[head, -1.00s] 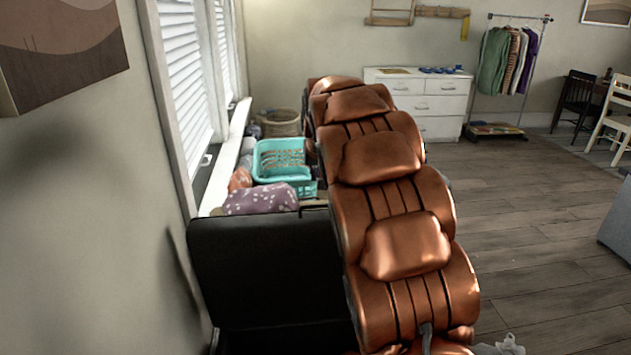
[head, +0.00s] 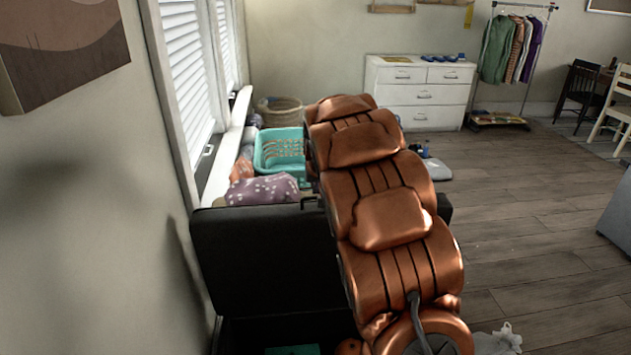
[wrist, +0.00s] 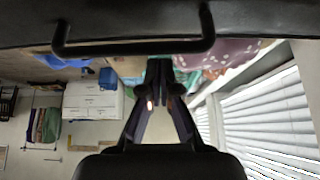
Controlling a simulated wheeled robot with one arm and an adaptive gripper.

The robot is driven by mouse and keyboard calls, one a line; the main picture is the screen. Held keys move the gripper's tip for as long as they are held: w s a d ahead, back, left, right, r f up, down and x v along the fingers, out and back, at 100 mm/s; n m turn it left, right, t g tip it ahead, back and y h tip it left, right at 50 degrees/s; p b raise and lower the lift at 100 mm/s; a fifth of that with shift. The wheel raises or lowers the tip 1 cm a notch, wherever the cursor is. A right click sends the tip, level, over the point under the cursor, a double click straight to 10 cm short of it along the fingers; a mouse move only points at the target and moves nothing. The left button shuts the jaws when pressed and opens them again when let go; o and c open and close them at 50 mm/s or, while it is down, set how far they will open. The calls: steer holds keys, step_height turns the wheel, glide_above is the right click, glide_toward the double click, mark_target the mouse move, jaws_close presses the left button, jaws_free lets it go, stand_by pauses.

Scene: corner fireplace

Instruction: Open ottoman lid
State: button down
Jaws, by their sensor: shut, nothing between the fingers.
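The ottoman lid (head: 262,255) is a black panel standing steeply raised beside the wall in the head view. Below its lower edge a dark opening and a bit of teal (head: 292,350) show. My orange arm covers part of the lid. A black bar handle (wrist: 133,47) sits on the dark lid edge (wrist: 30,30) at the top of the wrist view. My gripper (wrist: 160,68) is shut and empty, with its fingertips close to the handle bar; I cannot tell if they touch. My gripper is hidden behind my arm in the head view.
Behind the lid are a purple spotted cloth (head: 262,191), a turquoise basket (head: 279,150) and a wicker basket (head: 281,111). The wall and window (head: 185,70) are close on the left. A white bag (head: 497,340) lies on the floor at right. Wooden floor (head: 530,235) is clear further right.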

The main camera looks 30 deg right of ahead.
mark_target(322, 217)
steer(key=shift+s+a, duration=0.2)
steer(key=shift+s, duration=0.25)
steer(key=shift+f, duration=0.1)
steer(key=s+a+b, duration=0.1)
steer(key=s+b, duration=0.1)
steer(key=s, duration=0.1)
steer(key=s+a+f+t+b, duration=0.1)
steer(key=s, duration=0.2)
steer(key=s+a+f+t+b, duration=0.1)
steer(key=s+a+b, duration=0.1)
steer(key=s, duration=0.1)
steer(key=shift+s+h+b, duration=0.1)
steer(key=shift+h+b, duration=0.25)
steer(key=shift+h, duration=0.05)
steer(key=shift+r, duration=0.1)
stand_by(0.5)
